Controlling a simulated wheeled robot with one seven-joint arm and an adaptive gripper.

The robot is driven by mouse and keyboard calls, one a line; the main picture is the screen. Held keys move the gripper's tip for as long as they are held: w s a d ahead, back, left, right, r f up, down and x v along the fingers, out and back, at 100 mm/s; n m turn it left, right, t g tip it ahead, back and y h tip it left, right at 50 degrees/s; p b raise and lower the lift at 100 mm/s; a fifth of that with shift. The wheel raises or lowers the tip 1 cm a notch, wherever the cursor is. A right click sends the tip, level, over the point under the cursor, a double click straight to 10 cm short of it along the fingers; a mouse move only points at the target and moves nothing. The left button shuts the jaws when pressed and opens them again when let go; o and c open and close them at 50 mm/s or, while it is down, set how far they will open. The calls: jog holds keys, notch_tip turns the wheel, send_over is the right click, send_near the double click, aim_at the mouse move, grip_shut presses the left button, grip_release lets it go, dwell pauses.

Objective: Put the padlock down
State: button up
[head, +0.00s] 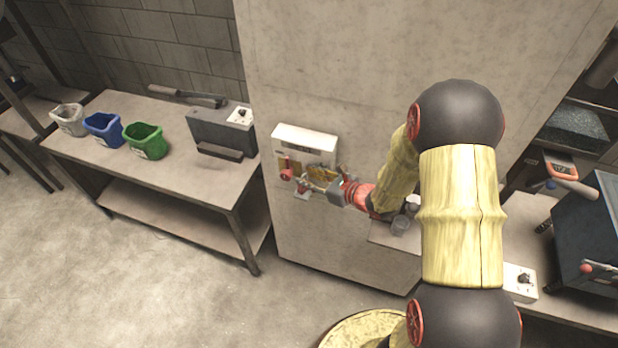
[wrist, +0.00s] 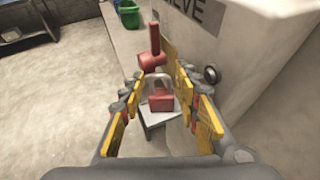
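A red padlock (wrist: 160,101) with a pale shackle shows in the wrist view, beyond and between my fingers. It appears to rest on a small grey ledge (wrist: 154,119). My gripper (wrist: 153,72) is open, its yellow-padded fingers spread to either side with a gap around the padlock. I see no finger closed on it. In the head view my gripper (head: 310,184) is in front of the white box (head: 304,137) on the wall block. The padlock is too small there to make out surely.
A red knobbed handle (wrist: 154,55) stands just beyond the padlock, close to the fingertips. The wall with the sieve label is close on the right. A table (head: 180,175) at left holds grey, blue and green bins (head: 143,140) and a dark machine (head: 222,130).

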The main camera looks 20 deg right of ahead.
jog(key=shift+r, duration=0.25)
jog(key=v, duration=1.2)
jog(key=s+a+r+n+g+y, duration=0.1)
jog(key=s+a+r+n+g, duration=0.7)
jog(key=s+a+r+n, duration=0.55)
jog(key=s+d+r+n+t+h, duration=0.2)
jog(key=s+d+r+n+h, duration=0.5)
jog(key=n, duration=0.9)
jog(key=shift+d+h, duration=0.4)
jog(key=shift+h, duration=0.1)
